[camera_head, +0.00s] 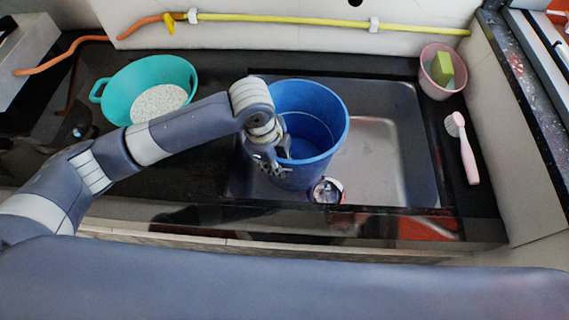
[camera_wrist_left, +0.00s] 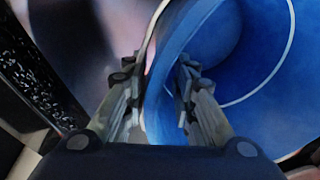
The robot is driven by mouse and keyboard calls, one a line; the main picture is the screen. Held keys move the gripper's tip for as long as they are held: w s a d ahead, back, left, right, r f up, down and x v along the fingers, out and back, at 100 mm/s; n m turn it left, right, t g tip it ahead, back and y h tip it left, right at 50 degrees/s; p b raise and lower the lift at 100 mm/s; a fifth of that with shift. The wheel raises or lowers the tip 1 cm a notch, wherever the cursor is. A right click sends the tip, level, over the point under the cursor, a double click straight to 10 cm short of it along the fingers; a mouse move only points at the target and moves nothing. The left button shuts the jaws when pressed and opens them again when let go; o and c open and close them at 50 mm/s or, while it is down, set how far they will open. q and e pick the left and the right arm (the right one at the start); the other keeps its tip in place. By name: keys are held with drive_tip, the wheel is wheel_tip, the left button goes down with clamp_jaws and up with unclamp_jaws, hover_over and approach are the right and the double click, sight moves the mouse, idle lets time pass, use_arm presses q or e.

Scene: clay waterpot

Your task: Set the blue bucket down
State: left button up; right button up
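The blue bucket (camera_head: 318,112) stands roughly upright over the left part of the metal sink (camera_head: 385,150). Whether its base touches the sink floor is hidden. My left gripper (camera_head: 270,163) is at the bucket's near left side. In the left wrist view, the bucket's wall (camera_wrist_left: 162,105) passes between the two fingers of my left gripper (camera_wrist_left: 158,85). One finger is outside the bucket and one inside. The fingers are apart, with gaps seeming to show beside the wall. My right gripper is in neither view.
A teal basin (camera_head: 122,92) with white granular contents stands at left. A pink cup (camera_head: 428,78) with a green sponge (camera_head: 442,70) and a pink brush (camera_head: 466,155) are at right. A small round shiny thing (camera_head: 327,190) lies before the bucket. The sink's right part is clear.

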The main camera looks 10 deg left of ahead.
use_arm(q)
wheel_tip(320, 180, up, 9)
drive_tip(key=a, duration=0.1)
drive_tip(key=shift+s, duration=0.45)
